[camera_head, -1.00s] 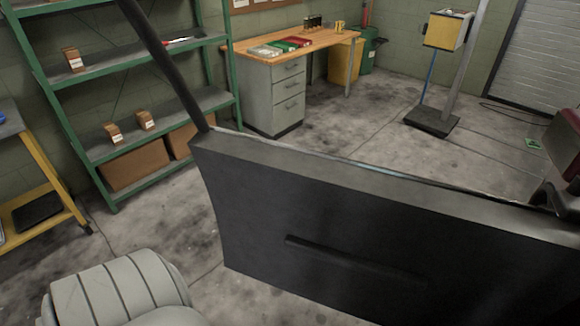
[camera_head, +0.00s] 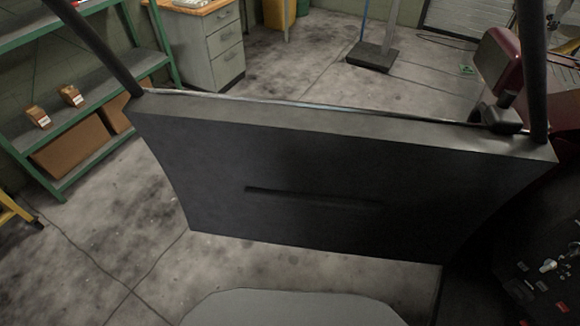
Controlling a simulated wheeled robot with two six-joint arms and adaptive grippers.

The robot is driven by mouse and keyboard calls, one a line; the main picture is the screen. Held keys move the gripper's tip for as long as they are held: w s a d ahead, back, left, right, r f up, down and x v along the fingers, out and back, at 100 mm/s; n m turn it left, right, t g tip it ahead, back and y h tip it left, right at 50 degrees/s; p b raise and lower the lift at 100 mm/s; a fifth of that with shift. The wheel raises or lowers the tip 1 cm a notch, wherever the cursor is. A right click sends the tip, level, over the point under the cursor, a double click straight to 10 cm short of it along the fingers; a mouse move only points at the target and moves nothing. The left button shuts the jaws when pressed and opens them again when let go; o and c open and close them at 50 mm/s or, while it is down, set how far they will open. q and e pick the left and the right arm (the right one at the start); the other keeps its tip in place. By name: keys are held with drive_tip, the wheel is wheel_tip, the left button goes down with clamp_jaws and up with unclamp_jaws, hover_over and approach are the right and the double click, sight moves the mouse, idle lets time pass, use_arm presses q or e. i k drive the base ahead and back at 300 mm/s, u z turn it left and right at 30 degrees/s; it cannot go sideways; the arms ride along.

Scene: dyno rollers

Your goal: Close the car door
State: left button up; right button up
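The car door (camera_head: 330,165) stands open across the middle of the view, its dark inner panel facing me. A long dark bar (camera_head: 300,194) runs across the panel. A thin dark window frame rises from each upper corner of the door. The red car body (camera_head: 500,68) shows past the door at the upper right, and a dark interior panel with small controls (camera_head: 548,266) lies at the lower right. Neither of my grippers is in view.
Green shelves (camera_head: 70,112) with small boxes stand at the left. A grey drawer cabinet (camera_head: 208,45) stands at the back. A post on a dark base (camera_head: 373,56) stands beyond the door. Bare concrete floor (camera_head: 90,262) lies left of the door.

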sight(352, 180)
drive_tip(key=z, duration=0.05)
drive_tip(key=k, duration=0.5)
drive_tip(key=u, duration=1.7)
drive_tip(key=i, duration=2.3)
drive_tip(key=z, duration=2.95)
